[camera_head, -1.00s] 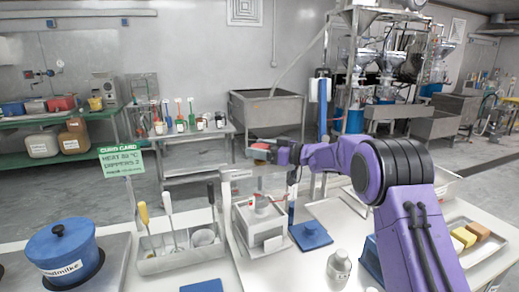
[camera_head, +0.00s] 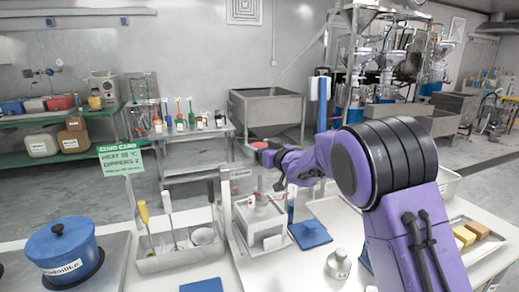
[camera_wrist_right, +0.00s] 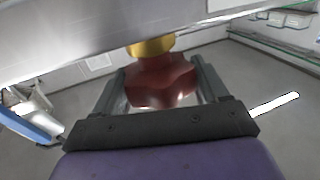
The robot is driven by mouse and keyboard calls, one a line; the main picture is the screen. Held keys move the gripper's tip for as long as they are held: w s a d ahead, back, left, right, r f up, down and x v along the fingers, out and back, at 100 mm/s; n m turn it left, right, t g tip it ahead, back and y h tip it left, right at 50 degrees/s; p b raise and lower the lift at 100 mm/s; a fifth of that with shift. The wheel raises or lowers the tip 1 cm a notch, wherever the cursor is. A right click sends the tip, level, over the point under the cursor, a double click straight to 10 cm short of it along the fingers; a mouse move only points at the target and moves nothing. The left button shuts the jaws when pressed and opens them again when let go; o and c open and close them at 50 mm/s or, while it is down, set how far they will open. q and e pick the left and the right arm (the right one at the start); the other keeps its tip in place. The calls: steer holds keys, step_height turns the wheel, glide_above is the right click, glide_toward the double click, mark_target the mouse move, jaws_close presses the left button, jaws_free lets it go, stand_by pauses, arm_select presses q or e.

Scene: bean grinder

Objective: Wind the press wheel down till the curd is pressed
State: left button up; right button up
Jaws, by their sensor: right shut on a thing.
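The press (camera_head: 226,205) stands on the table at the middle, with a post on its left and a beam across its top. The red press wheel (camera_wrist_right: 162,82), under a brass collar (camera_wrist_right: 151,46) in the right wrist view, lies between the two fingers of my right gripper (camera_wrist_right: 158,88), which is shut on it. In the head view the wheel (camera_head: 258,145) shows at the gripper's tip above the beam. A white box-shaped mould (camera_head: 262,238) stands under the beam. The curd inside cannot be made out. My left gripper is not in view.
A green curd card (camera_head: 121,159) stands at the left. My right arm crosses the table's right side.

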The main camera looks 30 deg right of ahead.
steer(key=shift+f+m+h, duration=0.15)
steer(key=shift+m+h, duration=0.45)
steer(key=shift+h, duration=0.7)
steer(key=o, duration=0.9)
steer(key=shift+o, duration=0.2)
steer(key=shift+s, duration=0.1)
steer(key=shift+s+b, duration=0.25)
steer(key=shift+b, duration=0.15)
steer(key=s+b, duration=0.2)
steer(key=s, duration=0.8)
steer(key=shift+a, duration=0.45)
